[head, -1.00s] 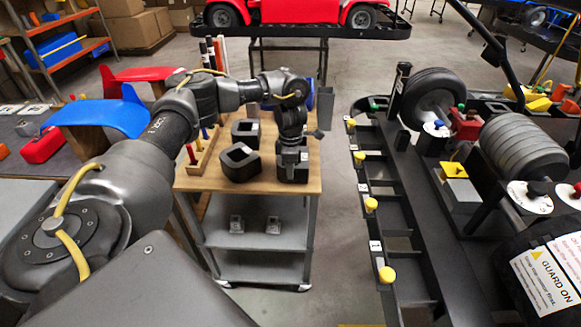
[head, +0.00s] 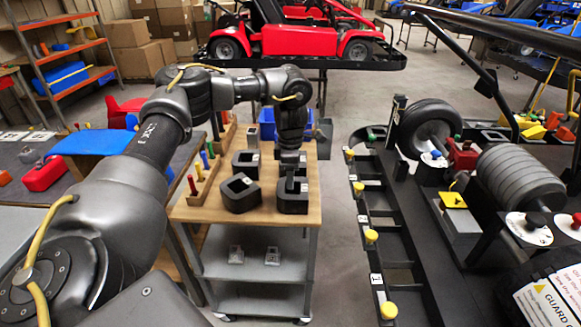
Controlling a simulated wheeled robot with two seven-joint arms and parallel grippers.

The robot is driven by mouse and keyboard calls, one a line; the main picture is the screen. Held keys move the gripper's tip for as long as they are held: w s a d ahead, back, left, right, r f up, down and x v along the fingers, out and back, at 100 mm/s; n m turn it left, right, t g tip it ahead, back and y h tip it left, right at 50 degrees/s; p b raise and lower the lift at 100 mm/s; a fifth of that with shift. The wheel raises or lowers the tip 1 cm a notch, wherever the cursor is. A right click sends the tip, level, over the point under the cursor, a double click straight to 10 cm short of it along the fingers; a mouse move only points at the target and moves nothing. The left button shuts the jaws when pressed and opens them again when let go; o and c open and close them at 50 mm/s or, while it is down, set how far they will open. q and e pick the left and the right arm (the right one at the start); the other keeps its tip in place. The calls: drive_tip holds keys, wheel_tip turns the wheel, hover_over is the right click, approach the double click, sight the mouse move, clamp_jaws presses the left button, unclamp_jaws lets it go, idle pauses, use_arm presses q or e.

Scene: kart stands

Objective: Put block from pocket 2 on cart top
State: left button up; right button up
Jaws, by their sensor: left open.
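The wooden cart top (head: 222,212) is in the middle of the head view. Several dark grey blocks with square openings stand on it: a front left block (head: 240,193), a front right block (head: 293,201) and one behind on the left (head: 243,163). My left gripper (head: 290,184) is open and points down just above the front right block; I cannot tell whether its fingers touch it. The pocket rack (head: 399,245) stands to the right, with yellow knobs and small number labels. The label 1 is at the near pocket; the others are too small to read. My right gripper is out of view.
A row of coloured pegs (head: 200,163) lines the cart's left side, and a blue bin (head: 268,121) is at its back. Rollers and a tyre (head: 428,125) stand right of the rack. Open floor (head: 340,250) separates cart and rack.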

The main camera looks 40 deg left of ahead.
use_arm(q)
drive_tip(key=shift+r, duration=1.3)
